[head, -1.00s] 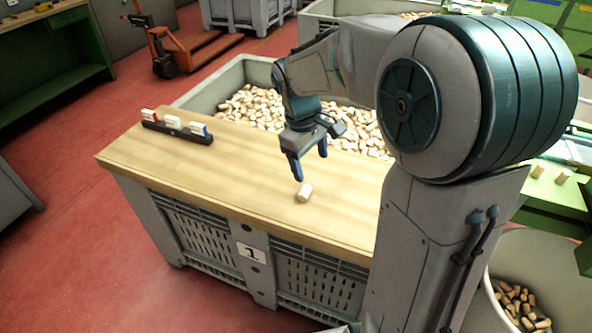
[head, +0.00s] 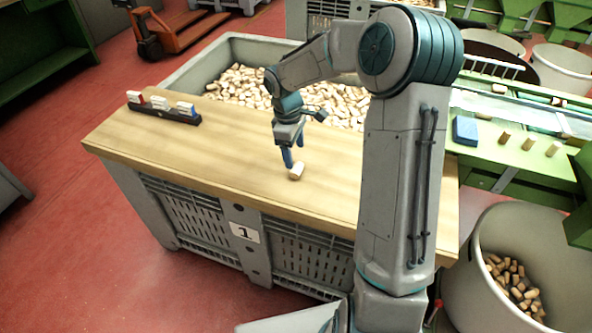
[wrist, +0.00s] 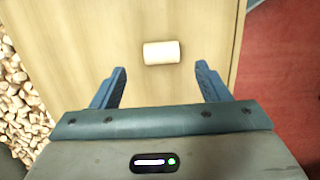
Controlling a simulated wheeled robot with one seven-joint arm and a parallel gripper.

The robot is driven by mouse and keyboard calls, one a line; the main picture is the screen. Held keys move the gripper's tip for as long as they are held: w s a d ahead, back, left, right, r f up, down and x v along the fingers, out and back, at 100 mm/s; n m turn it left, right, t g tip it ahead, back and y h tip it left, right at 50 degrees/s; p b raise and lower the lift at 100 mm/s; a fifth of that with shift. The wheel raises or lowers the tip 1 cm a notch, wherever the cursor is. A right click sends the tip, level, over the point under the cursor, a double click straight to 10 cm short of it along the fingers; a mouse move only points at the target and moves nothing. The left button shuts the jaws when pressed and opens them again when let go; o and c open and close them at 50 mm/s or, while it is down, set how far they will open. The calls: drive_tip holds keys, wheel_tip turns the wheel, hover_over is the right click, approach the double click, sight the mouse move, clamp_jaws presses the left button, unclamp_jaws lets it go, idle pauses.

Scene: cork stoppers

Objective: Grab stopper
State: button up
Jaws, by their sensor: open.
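A pale cork stopper (head: 296,171) lies on its side on the wooden board, near the board's middle. In the wrist view the stopper (wrist: 162,52) lies ahead of the blue fingertips, between their lines, with its length running across the picture. My gripper (head: 294,160) is pointed down at the board, just behind and left of the stopper in the head view. In the wrist view my gripper (wrist: 161,72) is open, with its two blue fingers wide apart and nothing between them.
The wooden board (head: 220,150) rests on a grey crate marked 1, with loose corks (head: 335,103) behind it. A black holder (head: 163,114) with small blocks stands at the board's left end. The board around the stopper is clear.

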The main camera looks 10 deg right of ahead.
sight(296, 166)
drive_tip(key=shift+s+d+f, duration=0.1)
drive_tip(key=shift+s+f, duration=0.05)
drive_tip(key=shift+f, duration=1.4)
drive_tip(key=shift+s+d+f, duration=0.1)
drive_tip(key=shift+f, duration=1.4)
drive_tip(key=c, duration=1)
